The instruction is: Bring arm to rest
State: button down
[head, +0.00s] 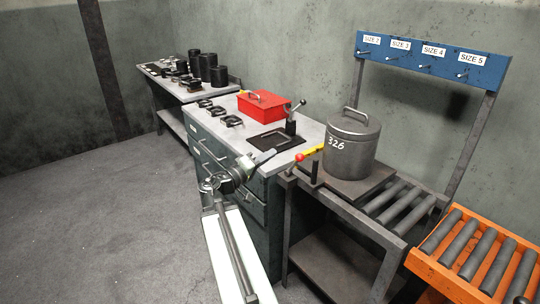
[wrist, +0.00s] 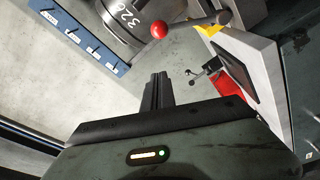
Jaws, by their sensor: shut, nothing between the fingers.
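My gripper (wrist: 157,80) shows in the wrist view with its two dark fingers together and nothing between them. In the head view my arm reaches up from the bottom, and its end is beside the front right corner of the grey drawer cabinet (head: 238,131). A lever with a red ball knob (head: 299,158) and a yellow section is just right of the arm's end. The red knob (wrist: 159,29) also shows in the wrist view, beyond the fingertips and apart from them.
A lidded metal pot marked 326 (head: 352,143) stands on a dark stand beside rollers. A red box (head: 264,106) sits on the cabinet. A blue size rack (head: 433,61) and an orange roller conveyor (head: 440,276) are at right. The floor (head: 90,220) at left is clear.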

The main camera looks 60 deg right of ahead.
jog(key=w+a+r+n+t+p, duration=0.2)
jog(key=w+a+r+t+p, duration=0.25)
jog(key=w+a, duration=0.5)
jog(key=w+a+f+t+y+p, duration=0.1)
jog(key=w+a+f+y+p, duration=0.4)
jog(key=a, duration=0.5)
jog(key=a+f+n+y, duration=0.1)
jog(key=a+f+y, duration=0.3)
jog(key=a, duration=0.7)
jog(key=s+a+f+n+g+y+p, duration=0.1)
jog(key=a+f+y, duration=0.4)
jog(key=a, duration=0.6)
jog(key=s+a+f+n+g+y, duration=0.1)
jog(key=a+f+n+y, duration=0.2)
jog(key=a, duration=0.8)
jog(key=shift+s+a+f+y+p, duration=0.15)
jog(key=shift+f+y+p, duration=0.15)
jog(key=shift+f+y, duration=0.6)
jog(key=shift+g, duration=0.25)
